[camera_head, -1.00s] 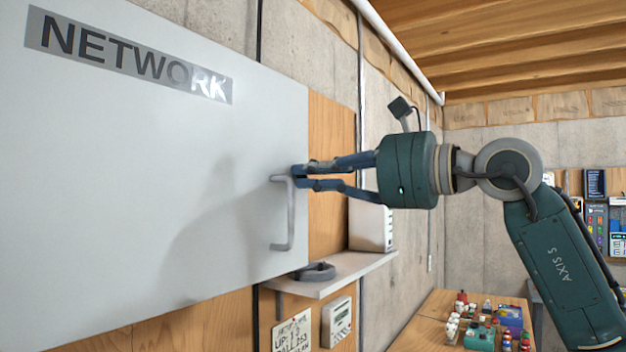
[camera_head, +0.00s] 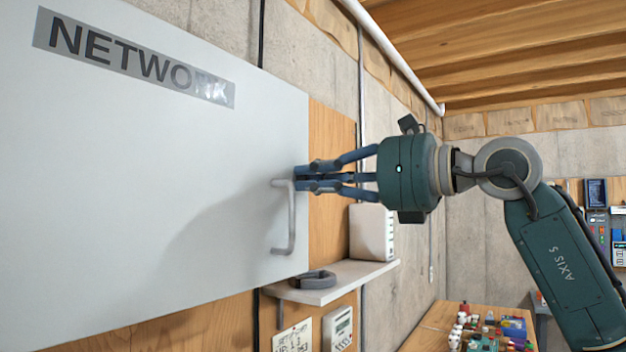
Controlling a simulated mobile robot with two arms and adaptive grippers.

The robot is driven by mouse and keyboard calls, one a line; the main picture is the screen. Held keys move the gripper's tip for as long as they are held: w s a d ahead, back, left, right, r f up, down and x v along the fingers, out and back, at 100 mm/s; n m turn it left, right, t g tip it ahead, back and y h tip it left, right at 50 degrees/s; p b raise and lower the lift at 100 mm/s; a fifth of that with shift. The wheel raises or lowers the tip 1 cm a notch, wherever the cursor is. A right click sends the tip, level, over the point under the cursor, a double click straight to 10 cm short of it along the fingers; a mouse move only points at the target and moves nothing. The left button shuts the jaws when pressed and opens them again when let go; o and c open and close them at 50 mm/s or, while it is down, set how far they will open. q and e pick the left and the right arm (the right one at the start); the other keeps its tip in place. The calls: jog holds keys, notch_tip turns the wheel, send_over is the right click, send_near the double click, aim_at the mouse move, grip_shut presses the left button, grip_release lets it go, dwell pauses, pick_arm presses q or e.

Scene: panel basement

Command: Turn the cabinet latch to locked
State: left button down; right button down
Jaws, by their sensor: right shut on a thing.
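The grey cabinet door (camera_head: 130,190) carries a NETWORK label (camera_head: 135,58) and fills the left of the head view. It looks closed. A grey bar handle (camera_head: 291,222) stands upright near its right edge. My right gripper (camera_head: 303,179) reaches in from the right, with its blue fingertips shut at the door's right edge, by the handle's upper end. The cabinet latch is between the fingertips and mostly hidden by them, so its angle cannot be read. My left gripper is not in view.
A shelf (camera_head: 350,275) below the gripper holds a dark ring-shaped thing (camera_head: 312,280) and a white box (camera_head: 372,232). A bench (camera_head: 425,338) with several small items stands at the lower right. A pipe (camera_head: 395,60) runs along the wall above.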

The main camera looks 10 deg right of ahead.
dwell(0.3)
jog(key=c, duration=1.8)
grip_release()
jog(key=shift+d, duration=0.1)
jog(key=v, duration=1.2)
